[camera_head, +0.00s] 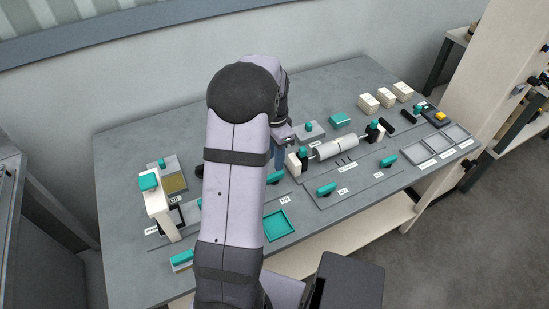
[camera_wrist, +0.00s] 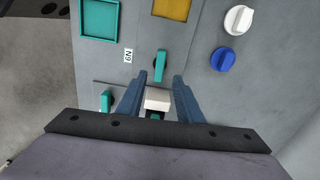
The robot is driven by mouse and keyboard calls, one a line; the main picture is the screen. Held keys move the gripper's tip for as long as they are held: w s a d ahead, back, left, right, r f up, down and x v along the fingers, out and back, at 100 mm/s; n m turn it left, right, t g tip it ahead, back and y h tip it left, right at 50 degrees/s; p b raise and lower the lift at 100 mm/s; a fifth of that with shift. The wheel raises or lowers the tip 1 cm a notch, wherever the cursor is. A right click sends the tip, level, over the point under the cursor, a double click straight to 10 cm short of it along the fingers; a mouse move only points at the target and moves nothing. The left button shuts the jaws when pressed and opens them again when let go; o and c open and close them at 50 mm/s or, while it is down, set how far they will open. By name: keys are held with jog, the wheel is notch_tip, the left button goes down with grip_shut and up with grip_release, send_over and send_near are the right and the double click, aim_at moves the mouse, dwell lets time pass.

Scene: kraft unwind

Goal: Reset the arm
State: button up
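My gripper shows in the wrist view (camera_wrist: 157,80) with its two blue fingers spread apart, pointing down at the grey table. A cream block (camera_wrist: 157,99) with a teal part shows between the fingers. I see no clear grip on it, and its depth relative to the fingertips is hard to judge. In the head view, a blue finger (camera_head: 282,158) shows just right of my arm, close to a cream post with a teal top (camera_head: 297,163). My arm hides much of the table's middle.
The grey table (camera_head: 120,150) carries a white roll (camera_head: 335,147), cream blocks (camera_head: 368,103), grey trays (camera_head: 455,135) and a teal tray (camera_head: 278,225). A tall cream stand (camera_head: 157,212) is at the left. The wrist view shows white (camera_wrist: 238,19) and blue knobs (camera_wrist: 223,59).

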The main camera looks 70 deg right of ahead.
jog(key=shift+a, duration=0.1)
